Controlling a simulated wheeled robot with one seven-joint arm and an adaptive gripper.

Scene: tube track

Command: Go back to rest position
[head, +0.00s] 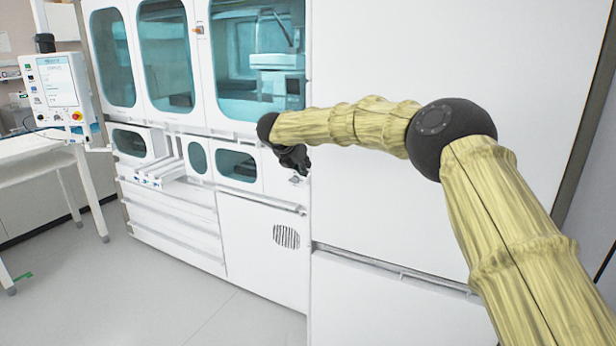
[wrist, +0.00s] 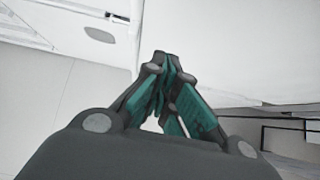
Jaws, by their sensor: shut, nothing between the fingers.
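My gripper (head: 296,160) is at the end of my outstretched arm, in front of the white lab machine (head: 262,215). It hangs near the machine's right side, by the row of small windows. In the wrist view my gripper (wrist: 170,62) has its dark fingers with teal pads drawn together at the tips, with nothing between them. My arm reaches in from the lower right of the head view. The head view does not show whether the gripper touches the machine.
A tall white panel (head: 400,200) stands behind my arm. A control screen (head: 58,82) on a bracket is at the left, by a white table (head: 30,150). The machine has a tube track (head: 160,172) at its left front. Grey floor (head: 120,290) is clear at lower left.

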